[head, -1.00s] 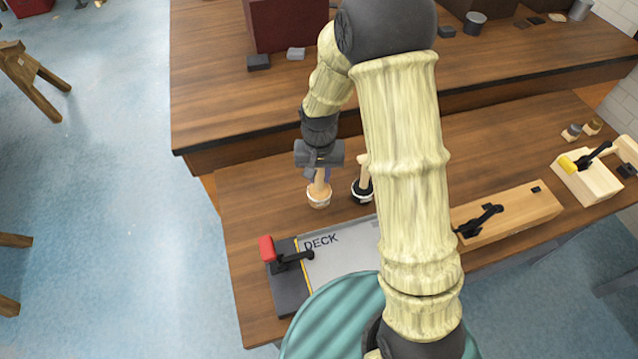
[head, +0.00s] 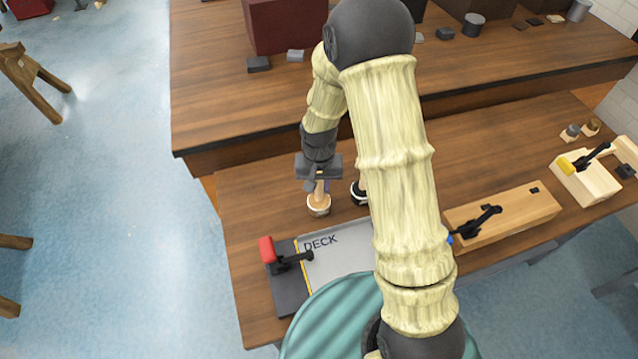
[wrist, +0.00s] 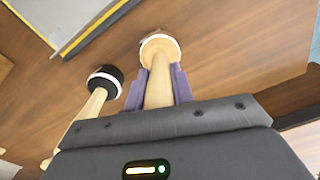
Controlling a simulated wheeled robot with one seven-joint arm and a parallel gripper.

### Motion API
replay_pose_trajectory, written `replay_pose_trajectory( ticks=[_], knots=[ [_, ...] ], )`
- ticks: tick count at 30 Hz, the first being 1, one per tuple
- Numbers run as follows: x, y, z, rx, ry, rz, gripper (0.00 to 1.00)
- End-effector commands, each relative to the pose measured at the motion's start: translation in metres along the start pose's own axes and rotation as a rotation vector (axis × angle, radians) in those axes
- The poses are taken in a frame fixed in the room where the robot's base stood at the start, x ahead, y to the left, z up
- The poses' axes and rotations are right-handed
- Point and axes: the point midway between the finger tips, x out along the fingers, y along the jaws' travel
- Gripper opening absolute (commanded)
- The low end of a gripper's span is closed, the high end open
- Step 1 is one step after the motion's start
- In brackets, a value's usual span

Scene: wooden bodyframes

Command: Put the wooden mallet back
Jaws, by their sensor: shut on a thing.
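My gripper (head: 318,187) is shut on the handle of the wooden mallet (head: 318,207), whose pale head with a white band points down toward the workbench. In the wrist view the purple fingers of my gripper (wrist: 160,82) sit on both sides of the handle, below the mallet's round head (wrist: 158,50). I cannot tell whether the head touches the bench. A second mallet with a black head and white band (head: 359,193) stands just to the right, partly hidden by my arm; it also shows in the wrist view (wrist: 104,82), apart from the held one.
A grey tray marked DECK (head: 335,256) lies in front, with a red-handled clamp (head: 268,250) at its left. A wooden block with a black clamp (head: 520,212) is to the right. A raised bench (head: 230,110) runs behind. Bare bench lies left of the mallets.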

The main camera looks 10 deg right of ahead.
Motion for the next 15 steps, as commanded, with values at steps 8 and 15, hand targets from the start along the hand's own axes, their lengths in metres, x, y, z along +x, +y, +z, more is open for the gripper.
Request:
replay_pose_trajectory(
  ticks=[8,15],
  knots=[
    [0.0017,0.0000,0.0001,0.000,0.000,0.000,0.46],
    [-0.0011,0.0000,0.0000,0.000,0.000,0.000,0.46]
  ],
)
